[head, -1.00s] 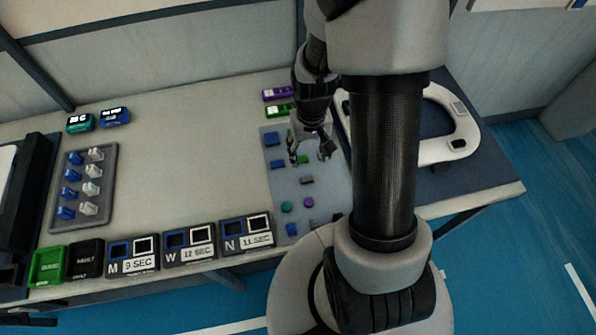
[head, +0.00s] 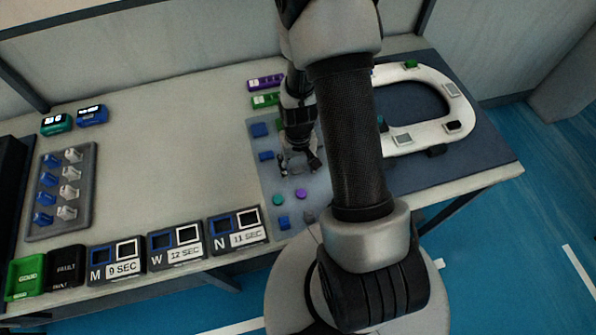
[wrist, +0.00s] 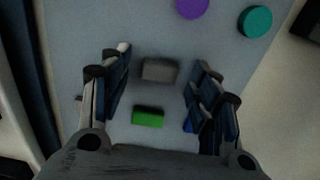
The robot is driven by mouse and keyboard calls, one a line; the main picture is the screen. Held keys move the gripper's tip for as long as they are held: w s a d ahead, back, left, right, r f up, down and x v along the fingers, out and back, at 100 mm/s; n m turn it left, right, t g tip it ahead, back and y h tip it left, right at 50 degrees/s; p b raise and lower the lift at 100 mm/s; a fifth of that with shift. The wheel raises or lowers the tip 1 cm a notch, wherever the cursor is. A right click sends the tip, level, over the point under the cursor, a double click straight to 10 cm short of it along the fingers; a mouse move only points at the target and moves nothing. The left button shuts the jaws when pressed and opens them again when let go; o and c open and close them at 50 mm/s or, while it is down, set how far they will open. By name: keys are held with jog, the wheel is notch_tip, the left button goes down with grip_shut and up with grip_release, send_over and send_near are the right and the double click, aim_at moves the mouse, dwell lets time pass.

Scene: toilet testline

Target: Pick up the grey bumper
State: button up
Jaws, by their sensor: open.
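The grey bumper (wrist: 159,70) is a small grey block on the light blue-grey mat (wrist: 90,25). In the wrist view it lies between the two fingertips of my gripper (wrist: 158,57), with clear gaps on both sides. My gripper is open and empty. In the head view my gripper (head: 298,167) points down low over the mat, and I cannot make out the grey bumper there. How far the fingertips are above the mat is hard to tell.
A green block (wrist: 148,118) lies close to the bumper, between the fingers. A purple disc (wrist: 192,8) and a teal disc (wrist: 255,22) lie nearby. A white ring-shaped track (head: 460,100) stands at the right. The table's middle left is clear.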

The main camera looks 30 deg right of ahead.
jog(key=shift+f, duration=0.15)
jog(key=c, duration=0.8)
jog(key=shift+c, duration=0.2)
